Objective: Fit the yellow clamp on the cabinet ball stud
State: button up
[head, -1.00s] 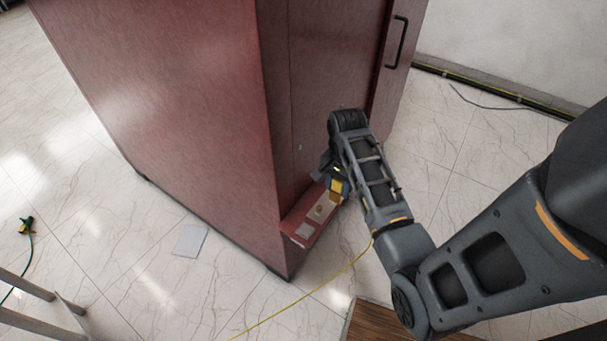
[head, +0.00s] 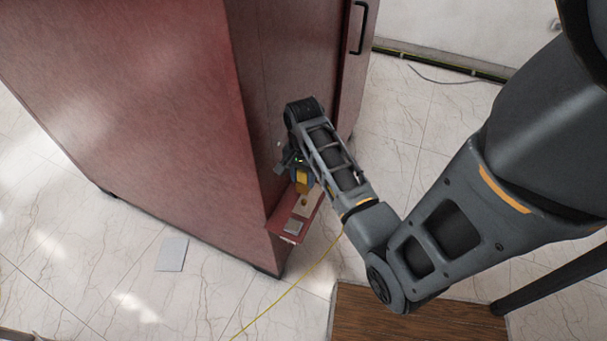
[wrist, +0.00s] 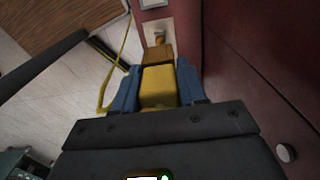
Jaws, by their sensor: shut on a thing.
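My gripper (wrist: 160,88) has blue fingers and is shut on the yellow clamp (wrist: 158,84), one finger on each side. The clamp's darker front end (wrist: 158,54) points at the ball stud (wrist: 159,38), a small brass-coloured piece on a beige plate (wrist: 152,29). In the head view the clamp (head: 302,184) is just above and beside the stud (head: 303,201) on the cabinet's low red ledge (head: 279,219). Whether the clamp touches the stud cannot be told. My wrist partly hides the gripper in the head view.
The tall red cabinet (head: 130,90) stands close beside my gripper. A yellow cable (head: 290,283) runs from the clamp area across the tiled floor. A grey square plate (head: 294,228) lies on the ledge.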

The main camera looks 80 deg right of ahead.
jog(key=b, duration=0.2)
send_over(304, 201)
jog(key=shift+f, duration=2.3)
jog(key=shift+a+f, duration=0.1)
jog(key=shift+f, duration=0.3)
jog(key=shift+f+b, duration=0.45)
jog(key=shift+f, duration=0.55)
jog(key=shift+f+b, duration=0.65)
jog(key=shift+f, duration=0.55)
jog(key=o, duration=1.2)
jog(key=shift+c, duration=0.2)
jog(key=shift+r, duration=0.1)
jog(key=shift+r, duration=3.8)
